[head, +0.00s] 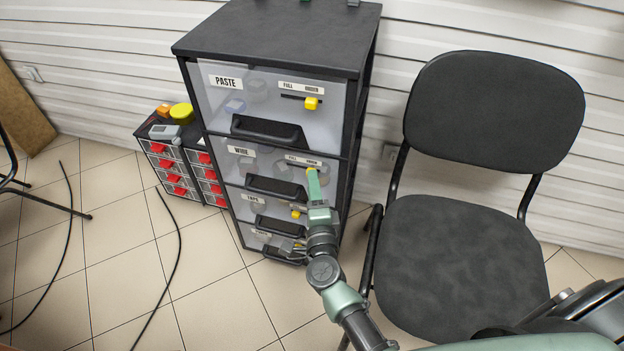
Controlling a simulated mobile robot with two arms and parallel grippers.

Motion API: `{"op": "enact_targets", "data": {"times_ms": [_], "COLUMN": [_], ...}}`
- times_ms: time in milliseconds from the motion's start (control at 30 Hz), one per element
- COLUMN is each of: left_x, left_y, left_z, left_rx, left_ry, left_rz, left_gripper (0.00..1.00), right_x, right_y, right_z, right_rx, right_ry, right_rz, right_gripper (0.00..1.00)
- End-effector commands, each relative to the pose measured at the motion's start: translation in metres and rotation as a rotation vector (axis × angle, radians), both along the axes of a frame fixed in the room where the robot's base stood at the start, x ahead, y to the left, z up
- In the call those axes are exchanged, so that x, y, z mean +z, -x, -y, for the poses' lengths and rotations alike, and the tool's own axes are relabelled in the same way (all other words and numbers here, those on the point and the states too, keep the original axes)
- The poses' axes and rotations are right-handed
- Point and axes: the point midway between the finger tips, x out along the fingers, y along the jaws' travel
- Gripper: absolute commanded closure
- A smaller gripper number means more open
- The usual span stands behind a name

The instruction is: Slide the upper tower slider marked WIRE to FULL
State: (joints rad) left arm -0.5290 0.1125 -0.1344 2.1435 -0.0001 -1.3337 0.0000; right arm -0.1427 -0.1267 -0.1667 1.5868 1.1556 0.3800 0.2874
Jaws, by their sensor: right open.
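The drawer tower (352,110) stands against the wall with its clear drawer fronts facing me. The drawer marked WIRE (241,151) is second from the top. Its yellow slider (311,170) sits toward the right, ORDER end of its slot, under a small label with FULL at the left. My right gripper (314,184) is open, with its green fingertip right at this slider and partly covering it. I cannot tell whether they touch. My left gripper is not in view.
The PASTE drawer (225,82) above has its own yellow slider (311,103) at right. Lower drawers are partly hidden by my arm. A black chair (460,250) stands close at right. Small red-fronted drawers (172,178) stand at left. Black hoses lie on the tiled floor.

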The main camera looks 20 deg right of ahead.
Motion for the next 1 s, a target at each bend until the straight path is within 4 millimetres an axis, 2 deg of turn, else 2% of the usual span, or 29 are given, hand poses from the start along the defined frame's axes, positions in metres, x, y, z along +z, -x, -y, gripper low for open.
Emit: {"op": "enact_targets", "data": {"times_ms": [100,200,467,500,633,667,1000], "left_x": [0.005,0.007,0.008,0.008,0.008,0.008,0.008], "left_y": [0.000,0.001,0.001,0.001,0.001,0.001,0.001], "left_z": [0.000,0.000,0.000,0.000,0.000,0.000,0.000], "left_rx": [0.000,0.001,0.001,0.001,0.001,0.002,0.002], "left_ry": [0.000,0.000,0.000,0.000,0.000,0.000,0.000], "left_rz": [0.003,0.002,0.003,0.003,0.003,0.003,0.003], "left_gripper": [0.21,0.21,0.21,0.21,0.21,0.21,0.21], "right_x": [-0.001,-0.001,0.000,0.000,0.000,0.000,0.000], "right_y": [-0.014,-0.021,-0.022,-0.022,-0.022,-0.022,-0.022], "right_z": [0.003,0.004,0.004,0.004,0.004,0.004,0.004], "right_rx": [0.001,0.001,0.001,0.001,0.001,0.001,0.001], "right_ry": [0.001,0.001,0.001,0.001,0.001,0.001,0.001], "right_rz": [0.000,0.000,-0.001,-0.001,-0.001,-0.001,-0.001], "right_gripper": [0.58,0.58,0.58,0.61,0.97,1.00,1.00]}}
